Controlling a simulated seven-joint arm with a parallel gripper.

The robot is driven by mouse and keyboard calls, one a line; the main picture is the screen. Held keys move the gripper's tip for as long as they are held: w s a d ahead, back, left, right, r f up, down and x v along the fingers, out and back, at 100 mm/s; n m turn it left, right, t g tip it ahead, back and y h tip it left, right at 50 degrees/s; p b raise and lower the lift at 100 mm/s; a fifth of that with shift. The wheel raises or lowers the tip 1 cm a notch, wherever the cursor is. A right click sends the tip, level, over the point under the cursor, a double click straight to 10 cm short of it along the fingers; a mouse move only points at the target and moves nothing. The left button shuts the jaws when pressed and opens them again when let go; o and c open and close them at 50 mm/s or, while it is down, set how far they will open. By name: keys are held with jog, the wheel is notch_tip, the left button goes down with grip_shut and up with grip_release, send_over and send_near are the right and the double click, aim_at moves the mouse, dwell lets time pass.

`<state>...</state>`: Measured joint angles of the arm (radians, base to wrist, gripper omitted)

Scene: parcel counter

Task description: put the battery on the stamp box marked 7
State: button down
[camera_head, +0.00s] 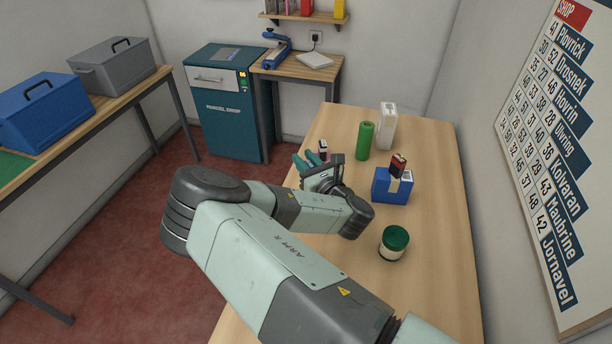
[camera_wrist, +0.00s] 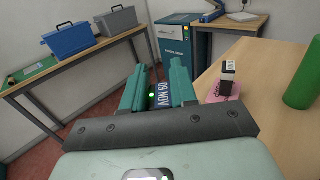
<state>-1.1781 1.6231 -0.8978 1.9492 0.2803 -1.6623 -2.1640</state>
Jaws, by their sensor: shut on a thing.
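My gripper (camera_wrist: 160,90) is shut on a dark block with a blue label (camera_wrist: 164,96) with white lettering and a small green light. It may be the battery, but most of it is hidden by the fingers. In the head view my gripper (camera_head: 304,162) is over the counter's left edge, and the held block cannot be made out. A pink base (camera_wrist: 222,91) with a small white-and-black block (camera_wrist: 228,71) on it stands just right of the fingers. I cannot read a 7 on any box.
A green cylinder (camera_head: 365,141) and a white carton (camera_head: 387,127) stand at the back of the wooden counter (camera_head: 435,240). A green-lidded jar (camera_head: 394,243) stands nearer the front. The counter's right side is clear. A teal parcel drop cabinet (camera_head: 226,105) stands beyond.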

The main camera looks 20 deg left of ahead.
jog(key=shift+f, duration=2.2)
jog(key=shift+f, duration=0.15)
jog(key=c, duration=0.9)
grip_release()
